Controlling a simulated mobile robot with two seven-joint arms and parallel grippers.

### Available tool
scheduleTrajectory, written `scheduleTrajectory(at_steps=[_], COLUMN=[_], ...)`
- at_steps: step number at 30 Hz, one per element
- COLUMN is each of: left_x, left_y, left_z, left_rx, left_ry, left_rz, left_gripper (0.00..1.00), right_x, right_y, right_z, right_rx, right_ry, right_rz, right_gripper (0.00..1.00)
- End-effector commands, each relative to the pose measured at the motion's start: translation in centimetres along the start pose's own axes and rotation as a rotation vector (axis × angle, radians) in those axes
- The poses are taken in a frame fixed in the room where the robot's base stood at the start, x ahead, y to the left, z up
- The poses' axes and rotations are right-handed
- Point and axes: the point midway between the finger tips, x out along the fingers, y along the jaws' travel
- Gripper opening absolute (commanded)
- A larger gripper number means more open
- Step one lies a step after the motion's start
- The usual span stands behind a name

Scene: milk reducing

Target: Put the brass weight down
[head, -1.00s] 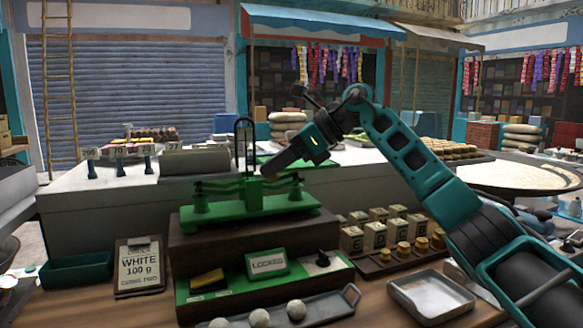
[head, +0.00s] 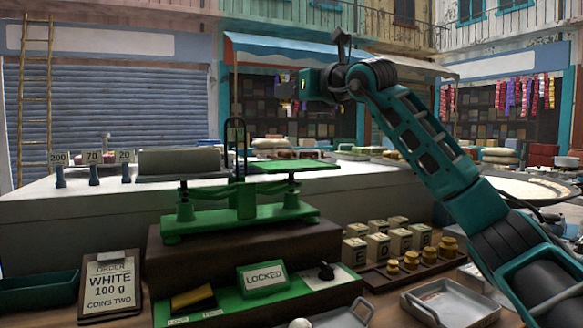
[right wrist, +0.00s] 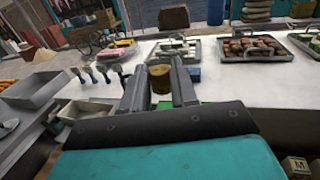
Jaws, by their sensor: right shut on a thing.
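The brass weight (right wrist: 159,84) shows as a dull gold cylinder in the right wrist view. My right gripper (right wrist: 158,75) is shut on it, one grey finger on each side. In the head view the right gripper (head: 287,92) is raised above the right side of the green balance (head: 240,208), seen small and dark against the far shop. The balance's flat green right pan (head: 296,166) is below it and looks empty. My left gripper is not in view.
Several smaller brass weights (head: 411,260) stand in a dark rack, with lettered blocks (head: 378,246) behind. A metal tray (head: 440,303) is at right; an order board (head: 110,286) is at left.

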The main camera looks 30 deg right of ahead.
Motion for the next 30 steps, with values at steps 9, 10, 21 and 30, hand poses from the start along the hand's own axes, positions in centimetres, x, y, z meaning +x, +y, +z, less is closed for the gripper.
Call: scheduleTrajectory(at_steps=[9, 10, 21, 30], left_x=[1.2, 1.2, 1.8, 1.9], left_y=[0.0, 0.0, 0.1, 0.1], left_z=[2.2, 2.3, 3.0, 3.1], left_rx=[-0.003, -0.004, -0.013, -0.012], left_ry=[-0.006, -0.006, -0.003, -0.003], left_rz=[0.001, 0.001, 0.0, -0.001], left_gripper=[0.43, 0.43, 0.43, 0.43], right_x=[-0.1, -0.1, 0.0, -0.1], right_y=[0.0, 0.0, 0.0, 0.0], right_z=[-7.7, -8.0, -11.8, -12.9], right_rx=[0.0, 0.0, 0.0, 0.001], right_ry=[0.001, 0.0, 0.002, -0.001], right_rz=[0.001, 0.001, 0.0, 0.002], right_gripper=[0.0, 0.0, 0.0, 0.0])
